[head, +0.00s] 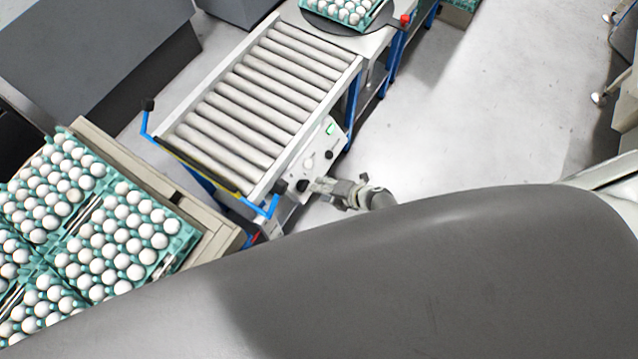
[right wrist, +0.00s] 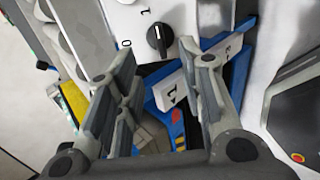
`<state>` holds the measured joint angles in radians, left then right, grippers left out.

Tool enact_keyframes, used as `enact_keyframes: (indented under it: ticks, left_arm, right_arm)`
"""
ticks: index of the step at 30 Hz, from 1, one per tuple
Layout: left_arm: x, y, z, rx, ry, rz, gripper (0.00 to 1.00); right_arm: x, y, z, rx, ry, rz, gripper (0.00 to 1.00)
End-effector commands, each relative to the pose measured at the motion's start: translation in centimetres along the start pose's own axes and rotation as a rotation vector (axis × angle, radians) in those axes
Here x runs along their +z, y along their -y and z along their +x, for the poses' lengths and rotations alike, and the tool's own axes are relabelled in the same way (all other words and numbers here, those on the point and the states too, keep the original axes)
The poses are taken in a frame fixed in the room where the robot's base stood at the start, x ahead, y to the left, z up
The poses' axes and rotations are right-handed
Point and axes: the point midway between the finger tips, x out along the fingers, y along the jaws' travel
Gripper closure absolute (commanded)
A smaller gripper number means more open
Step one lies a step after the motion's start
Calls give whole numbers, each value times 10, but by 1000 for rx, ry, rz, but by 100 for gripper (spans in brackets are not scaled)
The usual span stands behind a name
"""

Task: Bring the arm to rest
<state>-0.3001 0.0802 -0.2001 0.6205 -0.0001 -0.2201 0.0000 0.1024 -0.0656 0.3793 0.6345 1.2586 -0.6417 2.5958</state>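My right gripper (head: 322,187) shows in the head view beside the control panel (head: 314,158) at the end of the roller conveyor. In the right wrist view my right gripper (right wrist: 157,62) has its two fingers spread, with nothing held between them. The panel's black knob (right wrist: 159,39) lies beyond the fingertips, and a blue bracket (right wrist: 178,125) with a white label shows behind the fingers. I cannot tell how far the fingertips are from the panel. My left gripper is in neither view.
The roller conveyor (head: 237,103) is empty. Teal egg trays (head: 185,236) full of white eggs stand at the left. Another egg tray (head: 377,20) sits on a dark round plate at the top. Open floor (head: 490,120) lies to the right. A large grey surface blocks the lower view.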

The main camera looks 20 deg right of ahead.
Motion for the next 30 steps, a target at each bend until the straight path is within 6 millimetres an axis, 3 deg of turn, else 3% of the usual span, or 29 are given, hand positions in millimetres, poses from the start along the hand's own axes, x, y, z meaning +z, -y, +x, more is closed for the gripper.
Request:
enact_keyframes:
  ticks: [17,20,23,30]
  left_arm:
    - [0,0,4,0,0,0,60]
    - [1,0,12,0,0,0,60]
    - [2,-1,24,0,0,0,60]
    - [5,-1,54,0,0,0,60]
  right_arm:
    - [-3,8,2,-14,-6,-38,64]
    - [-14,32,4,-62,-31,-186,64]
    - [-30,72,6,-136,-87,-458,64]
    - [-69,176,-3,-275,-329,-1285,64]
